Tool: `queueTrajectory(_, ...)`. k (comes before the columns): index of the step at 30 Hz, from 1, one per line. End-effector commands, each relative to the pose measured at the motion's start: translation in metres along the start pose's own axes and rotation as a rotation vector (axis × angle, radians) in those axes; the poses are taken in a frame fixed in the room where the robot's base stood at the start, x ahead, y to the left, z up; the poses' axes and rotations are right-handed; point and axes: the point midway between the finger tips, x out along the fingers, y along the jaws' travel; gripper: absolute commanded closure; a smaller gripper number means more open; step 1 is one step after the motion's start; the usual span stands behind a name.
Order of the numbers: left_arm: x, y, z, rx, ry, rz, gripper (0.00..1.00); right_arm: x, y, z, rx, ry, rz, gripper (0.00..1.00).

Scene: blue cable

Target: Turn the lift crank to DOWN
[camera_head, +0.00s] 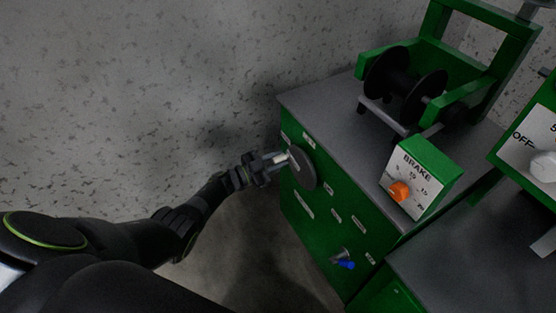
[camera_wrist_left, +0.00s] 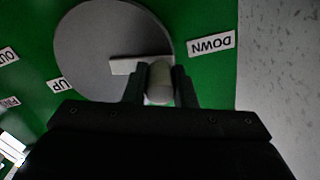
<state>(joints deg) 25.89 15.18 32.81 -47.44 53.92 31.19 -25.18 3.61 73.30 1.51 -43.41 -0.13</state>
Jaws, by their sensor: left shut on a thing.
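The lift crank is a round grey disc on the green cabinet's side, seen in the head view (camera_head: 304,170) and the left wrist view (camera_wrist_left: 85,45). A light bar on it ends at a pale handle (camera_wrist_left: 159,84). My left gripper (camera_head: 278,160) is shut on this handle; its two fingers (camera_wrist_left: 159,85) are on either side of it in the left wrist view. The DOWN label (camera_wrist_left: 211,44) is right of the handle, and the UP label (camera_wrist_left: 60,84) is at the disc's lower left. My right gripper is not in view.
A black spool (camera_head: 384,78) stands on the grey top of the green cabinet (camera_head: 320,222). The BRAKE box (camera_head: 425,172) has an orange knob (camera_head: 400,191). A blue-tipped handle (camera_head: 346,264) sticks out low on the cabinet. The floor left of the cabinet is clear.

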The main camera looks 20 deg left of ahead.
Motion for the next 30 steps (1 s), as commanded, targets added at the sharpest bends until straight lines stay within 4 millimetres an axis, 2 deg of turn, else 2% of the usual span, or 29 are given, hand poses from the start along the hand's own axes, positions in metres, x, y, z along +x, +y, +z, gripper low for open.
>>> queueTrajectory(12,-0.001,0.003,0.012,-0.192,-0.003,-0.002,1.0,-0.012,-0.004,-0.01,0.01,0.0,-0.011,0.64)
queueTrajectory(29,-0.001,0.004,0.013,-0.22,-0.005,-0.002,1.0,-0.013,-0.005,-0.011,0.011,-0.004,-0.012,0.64)
queueTrajectory(30,-0.001,0.004,0.013,-0.22,-0.004,-0.002,0.71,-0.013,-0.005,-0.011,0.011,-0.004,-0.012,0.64)
